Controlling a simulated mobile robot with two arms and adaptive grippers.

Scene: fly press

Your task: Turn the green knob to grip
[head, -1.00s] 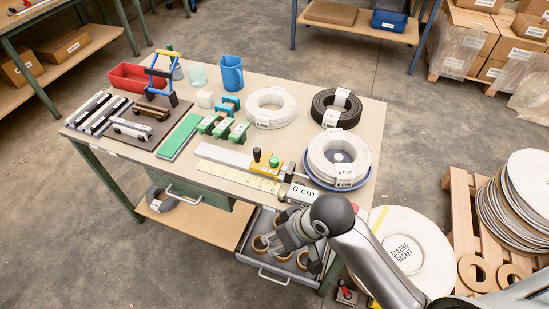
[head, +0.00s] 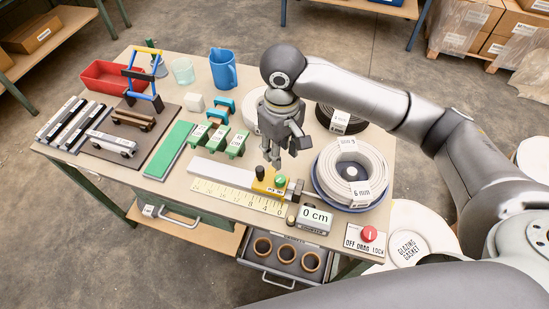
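The small green knob (head: 280,181) stands on the yellow block (head: 266,188) of a slide with a yellow ruler scale (head: 235,197) on the bench. A black knob (head: 260,172) stands just left of it. My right gripper (head: 282,161) hangs above the green knob, pointing down. Its fingers look apart with nothing between them; they seem clear of the knob, though the exact height is hard to judge. The knob's pointer direction is too small to read. My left gripper is not in view.
A display reading "0 cm" (head: 315,218) and a red knob (head: 368,233) on an "OFF DRAG LOCK" plate sit at right. A 6 mm coil (head: 352,170) lies close to my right gripper. Green blocks (head: 218,139) stand left. An open drawer (head: 265,270) juts out below.

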